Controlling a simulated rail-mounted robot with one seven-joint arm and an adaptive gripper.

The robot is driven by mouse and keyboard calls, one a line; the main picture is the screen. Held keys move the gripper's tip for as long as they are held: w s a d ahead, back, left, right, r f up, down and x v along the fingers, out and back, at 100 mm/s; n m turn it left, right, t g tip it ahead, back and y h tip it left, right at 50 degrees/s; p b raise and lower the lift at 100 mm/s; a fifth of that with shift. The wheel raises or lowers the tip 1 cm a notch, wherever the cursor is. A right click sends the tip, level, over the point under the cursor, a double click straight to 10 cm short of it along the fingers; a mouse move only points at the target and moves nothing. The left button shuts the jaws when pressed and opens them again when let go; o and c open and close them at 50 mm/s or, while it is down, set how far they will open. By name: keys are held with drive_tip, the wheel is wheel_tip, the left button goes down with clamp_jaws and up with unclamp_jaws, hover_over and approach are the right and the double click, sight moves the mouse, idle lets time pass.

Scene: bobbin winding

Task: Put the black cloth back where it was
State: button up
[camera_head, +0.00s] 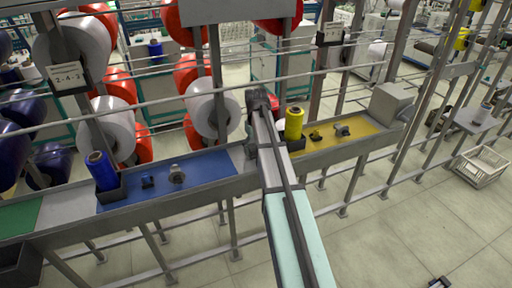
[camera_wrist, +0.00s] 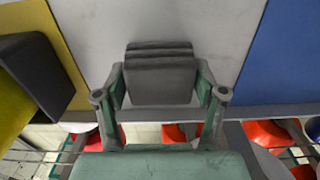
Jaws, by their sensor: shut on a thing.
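The black cloth (camera_wrist: 160,78) shows as a folded, dark grey stack in the wrist view. My gripper (camera_wrist: 160,92) is shut on it, with one finger on each side. The cloth is over a bare grey strip of bench (camera_wrist: 185,25) between a yellow area (camera_wrist: 60,35) and a blue area (camera_wrist: 290,55). I cannot tell whether it touches the bench. In the head view my arm covers this part of the bench, and the cloth cannot be made out there.
A blue bobbin (camera_head: 102,170) and small parts stand on the blue area (camera_head: 210,166). A yellow bobbin (camera_head: 294,123) and small parts stand on the yellow area (camera_head: 366,138), close to my arm. Horizontal rails and large red and white spools are behind the bench.

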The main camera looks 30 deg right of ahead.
drive_tip(key=shift+f, duration=0.15)
drive_tip(key=o, duration=1.3)
wheel_tip(320, 180, up, 12)
drive_tip(key=b, duration=0.2)
drive_tip(key=shift+r+b, duration=0.2)
drive_tip(key=shift+b, duration=0.15)
